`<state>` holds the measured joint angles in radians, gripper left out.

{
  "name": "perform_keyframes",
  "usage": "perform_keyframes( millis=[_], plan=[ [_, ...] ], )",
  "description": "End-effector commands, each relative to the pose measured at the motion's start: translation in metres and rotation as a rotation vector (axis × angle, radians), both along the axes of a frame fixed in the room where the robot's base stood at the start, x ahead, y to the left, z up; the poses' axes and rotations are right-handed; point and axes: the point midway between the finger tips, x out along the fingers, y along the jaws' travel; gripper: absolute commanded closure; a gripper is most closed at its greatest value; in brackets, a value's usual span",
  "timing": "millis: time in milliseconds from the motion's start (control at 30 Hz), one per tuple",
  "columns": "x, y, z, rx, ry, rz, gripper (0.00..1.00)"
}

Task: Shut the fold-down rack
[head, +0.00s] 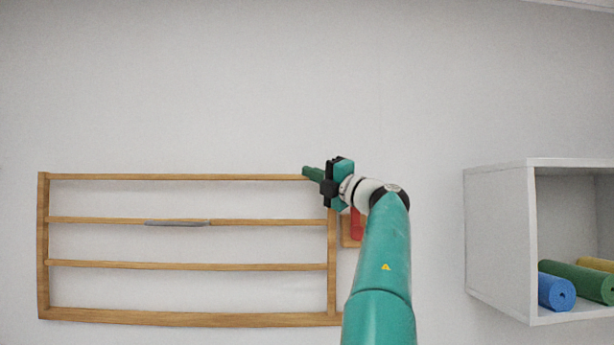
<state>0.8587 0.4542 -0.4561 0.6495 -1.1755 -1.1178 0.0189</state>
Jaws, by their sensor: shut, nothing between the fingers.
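The fold-down rack (190,266) is a wooden frame with several horizontal bars, on the wall in the left half of the head view. It looks close to the wall, but I cannot tell its exact angle. A grey handle-like strip (178,223) lies along its second bar from the top. My gripper (308,172) is shut and empty, with its fingertips at the rack's top right corner. I cannot tell whether they touch it. My arm and gripper hide part of the rack's right side.
A red piece on a wooden block (356,226) sits right of the rack, partly behind my arm. A white open cubby (500,240) at the far right holds a blue roll (555,292), a green roll (580,283) and a yellow roll (597,263). The wall above is bare.

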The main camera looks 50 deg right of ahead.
Motion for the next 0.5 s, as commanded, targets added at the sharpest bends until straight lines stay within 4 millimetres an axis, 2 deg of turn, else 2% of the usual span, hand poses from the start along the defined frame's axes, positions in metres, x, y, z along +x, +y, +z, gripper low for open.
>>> perform_keyframes(
  millis=[500],
  plan=[
    [-0.0060, -0.0064, -0.0019, 0.003, 0.005, -0.002, 1.00]
  ],
)
